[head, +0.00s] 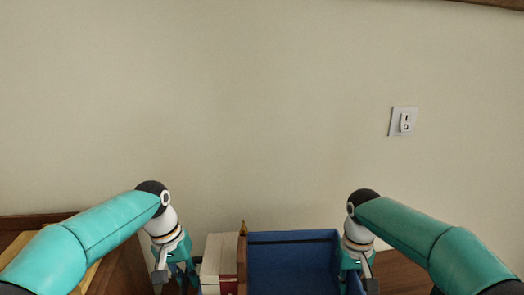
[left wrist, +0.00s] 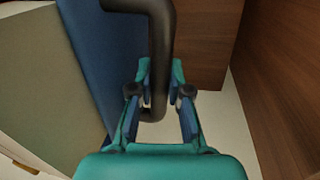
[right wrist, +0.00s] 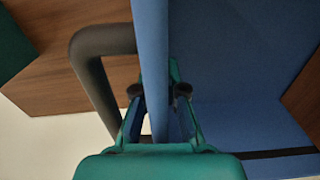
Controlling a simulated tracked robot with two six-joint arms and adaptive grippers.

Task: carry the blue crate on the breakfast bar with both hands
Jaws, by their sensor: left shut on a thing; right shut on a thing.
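The blue crate (head: 290,262) is at the bottom middle of the head view, between my two grippers; its lower part is cut off. A cream box with red on it (head: 219,258) and a thin brown upright thing (head: 242,262) stand at its left side and appear to be inside. My left gripper (head: 178,284) is shut on the crate's dark tube handle, which shows in the left wrist view (left wrist: 160,60). My right gripper (head: 355,278) is shut on the crate's blue side wall (right wrist: 153,60); another dark handle (right wrist: 88,60) curves beside it.
A plain cream wall (head: 260,110) with a light switch (head: 403,121) fills the background. Wooden furniture (head: 120,268) stands at the lower left. A brown wooden surface (head: 405,272) shows at the lower right.

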